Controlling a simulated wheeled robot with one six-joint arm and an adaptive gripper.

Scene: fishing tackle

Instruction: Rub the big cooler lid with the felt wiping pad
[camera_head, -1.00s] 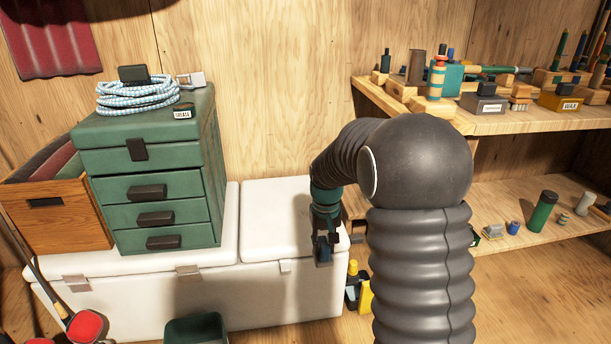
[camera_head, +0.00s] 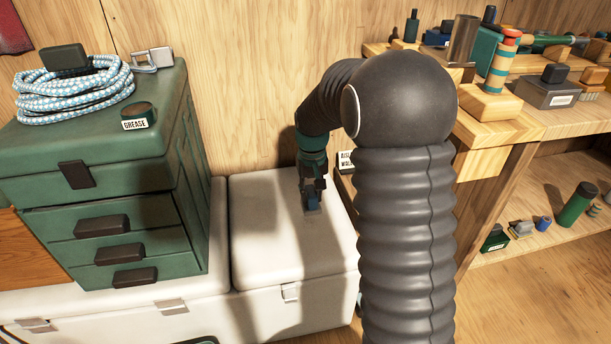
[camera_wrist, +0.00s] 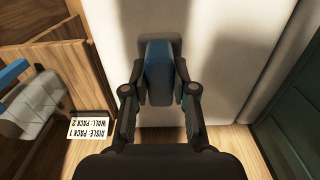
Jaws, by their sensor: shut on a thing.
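The felt wiping pad (camera_wrist: 158,72) is a blue block with a grey base; it also shows small in the head view (camera_head: 312,205). My gripper (camera_head: 313,188) is shut on it, with one finger at each side in the wrist view (camera_wrist: 160,92). The white cooler has two lid sections. The pad is over the right section (camera_head: 265,225), towards its back right; I cannot tell whether it touches. The wider left section (camera_head: 218,250) lies mostly under a green drawer chest (camera_head: 150,220).
The green chest carries coiled rope (camera_head: 75,92) and a grease tin (camera_head: 138,115). A wooden shelf unit (camera_head: 495,160) with tackle stands right of the cooler. In the wrist view a label (camera_wrist: 90,128) and a blue-topped grey item (camera_wrist: 35,105) are at left. The right lid is otherwise clear.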

